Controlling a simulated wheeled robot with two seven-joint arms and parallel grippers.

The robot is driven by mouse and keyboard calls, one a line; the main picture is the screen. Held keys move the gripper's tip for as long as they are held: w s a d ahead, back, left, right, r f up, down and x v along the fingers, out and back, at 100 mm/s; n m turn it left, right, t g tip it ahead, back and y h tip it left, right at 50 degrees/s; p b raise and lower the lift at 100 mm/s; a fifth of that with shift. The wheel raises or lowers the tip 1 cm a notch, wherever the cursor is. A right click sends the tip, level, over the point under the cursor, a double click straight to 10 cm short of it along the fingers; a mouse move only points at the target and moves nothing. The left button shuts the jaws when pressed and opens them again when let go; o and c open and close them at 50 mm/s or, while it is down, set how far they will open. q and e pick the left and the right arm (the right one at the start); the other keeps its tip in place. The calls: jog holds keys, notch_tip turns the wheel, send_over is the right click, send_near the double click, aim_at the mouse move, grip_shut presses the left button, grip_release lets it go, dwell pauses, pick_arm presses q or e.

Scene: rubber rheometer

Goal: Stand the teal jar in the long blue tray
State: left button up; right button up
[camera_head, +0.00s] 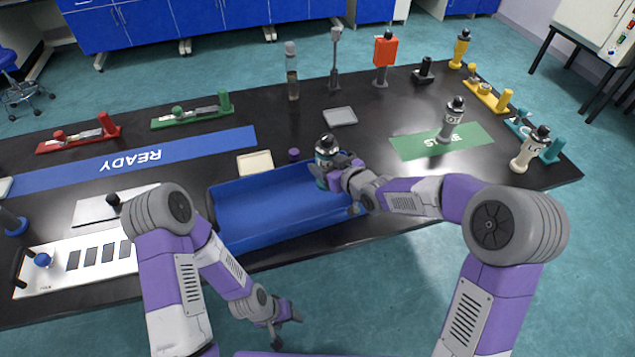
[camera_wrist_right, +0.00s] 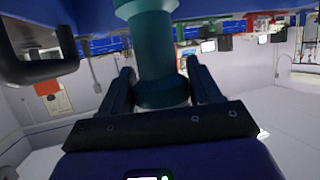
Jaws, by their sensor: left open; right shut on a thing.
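The teal jar (camera_head: 325,150), with a black cap and a pale label, is upright at the right end of the long blue tray (camera_head: 265,212). My right gripper (camera_head: 335,172) is shut on it from the right. In the right wrist view the teal jar (camera_wrist_right: 154,60) stands between the two fingers of my right gripper (camera_wrist_right: 160,88). I cannot tell whether its base touches the tray floor. The rest of the tray looks empty. My left gripper (camera_head: 281,325) is open and empty, low in front of the table, away from the jar.
A cream plate (camera_head: 255,163) and a small purple cap (camera_head: 294,154) lie just behind the tray. A white panel (camera_head: 80,262) is left of it. A grey-labelled bottle (camera_head: 450,120) stands on the green mat (camera_head: 410,147); a cream bottle (camera_head: 530,150) stands at the right.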

notch_tip(320, 180, down, 6)
jog(key=shift+r+b, duration=0.25)
jog(key=shift+b, duration=0.4)
jog(key=shift+r, duration=0.1)
jog(key=shift+f, duration=0.2)
jog(key=o, duration=1.2)
jog(key=shift+c, duration=0.2)
jog(key=shift+r, duration=0.1)
